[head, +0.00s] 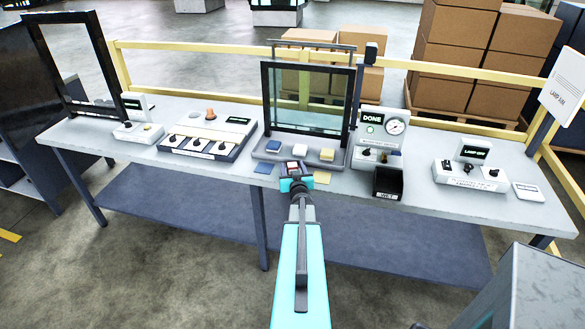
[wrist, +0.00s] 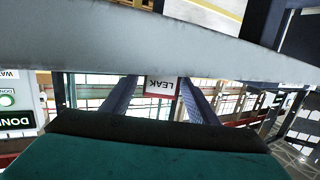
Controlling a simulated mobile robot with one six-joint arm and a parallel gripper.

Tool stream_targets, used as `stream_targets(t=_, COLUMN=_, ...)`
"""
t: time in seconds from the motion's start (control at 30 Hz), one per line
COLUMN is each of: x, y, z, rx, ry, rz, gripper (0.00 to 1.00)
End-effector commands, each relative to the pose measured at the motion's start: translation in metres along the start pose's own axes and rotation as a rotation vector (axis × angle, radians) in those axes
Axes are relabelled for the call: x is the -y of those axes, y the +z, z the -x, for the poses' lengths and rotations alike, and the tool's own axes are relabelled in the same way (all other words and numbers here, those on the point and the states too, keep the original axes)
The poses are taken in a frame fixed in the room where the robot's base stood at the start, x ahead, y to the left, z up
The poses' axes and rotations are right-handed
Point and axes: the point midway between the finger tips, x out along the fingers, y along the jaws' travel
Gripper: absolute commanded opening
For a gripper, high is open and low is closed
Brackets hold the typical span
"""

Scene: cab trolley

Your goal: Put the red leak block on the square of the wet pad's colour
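My gripper (head: 294,178) is at the front edge of the bench, before the glass panel. In the wrist view the red-edged block marked LEAK (wrist: 161,87) sits between my fingertips, its label upside down, and they close on both its sides. The red leak block also shows in the head view (head: 292,165). Blue (head: 273,146), white (head: 299,150) and yellow (head: 327,154) pads lie on the grey tray behind it. I cannot tell which is wet. A blue square (head: 263,168) lies left of my gripper and a yellow square (head: 322,177) right; the space between is hidden.
The framed glass panel (head: 306,97) stands behind the pads. A black bin (head: 387,184) and a box with a DONE display and gauge (head: 383,123) are to the right. A switch panel (head: 207,137) is to the left.

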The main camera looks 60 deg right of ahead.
Motion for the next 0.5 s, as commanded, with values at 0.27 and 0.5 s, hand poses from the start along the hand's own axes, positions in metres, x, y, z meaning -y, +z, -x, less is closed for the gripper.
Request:
stream_targets(t=0.27, x=-0.0001, y=-0.0006, z=0.0001, rx=0.000, ry=0.000, rz=0.000, gripper=0.54)
stream_targets(t=0.5, x=0.0000, y=-0.0034, z=0.0043, rx=0.000, ry=0.000, rz=0.000, gripper=0.54)
